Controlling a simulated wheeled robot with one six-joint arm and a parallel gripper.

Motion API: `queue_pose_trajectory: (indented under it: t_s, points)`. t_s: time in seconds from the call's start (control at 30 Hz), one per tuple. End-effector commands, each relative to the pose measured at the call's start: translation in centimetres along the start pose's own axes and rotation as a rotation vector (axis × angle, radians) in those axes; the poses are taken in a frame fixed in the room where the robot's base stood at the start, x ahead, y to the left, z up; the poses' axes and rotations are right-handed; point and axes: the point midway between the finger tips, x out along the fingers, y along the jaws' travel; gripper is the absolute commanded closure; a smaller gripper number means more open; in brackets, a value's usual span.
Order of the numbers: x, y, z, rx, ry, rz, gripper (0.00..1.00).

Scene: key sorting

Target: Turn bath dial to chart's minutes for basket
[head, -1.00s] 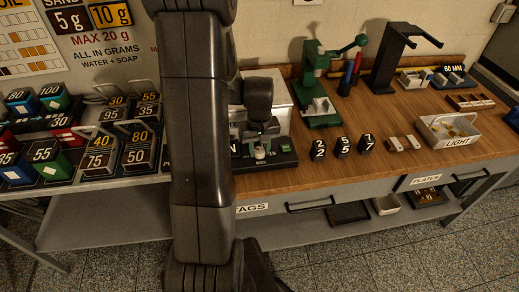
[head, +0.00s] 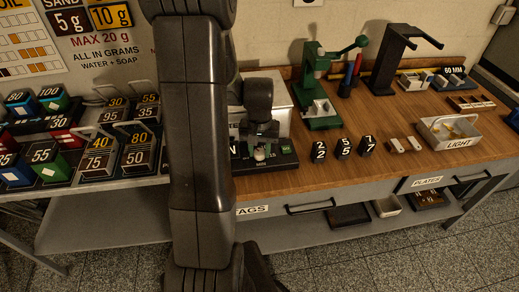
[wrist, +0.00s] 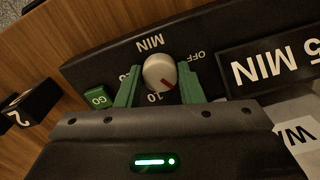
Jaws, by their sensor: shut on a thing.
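In the head view my gripper (head: 262,144) is over the panel. The chart (head: 28,38) on the wall is only partly in view.
A green GO button (wrist: 97,98) sits beside the dial. A plate reading "5 MIN" (wrist: 275,62) is cut off at the edge. Numbered blocks (head: 343,148), a green press (head: 322,110) and a white LIGHT basket (head: 425,127) stand to the right. Weight-like numbered blocks stand left.

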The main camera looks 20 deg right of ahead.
Motion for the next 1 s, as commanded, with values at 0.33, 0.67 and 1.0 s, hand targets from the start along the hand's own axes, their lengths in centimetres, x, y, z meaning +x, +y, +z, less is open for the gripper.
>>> queue_pose_trajectory:
  t_s: [0.33, 0.67, 1.0]
  points:
    - [-0.1, 0.0, -0.1, -0.001, 0.002, 0.0, 0.44]
    - [-1.1, 0.0, -0.1, -0.001, 0.004, 0.0, 0.44]
    - [-8.2, 0.0, -0.1, -0.001, 0.007, 0.0, 0.44]
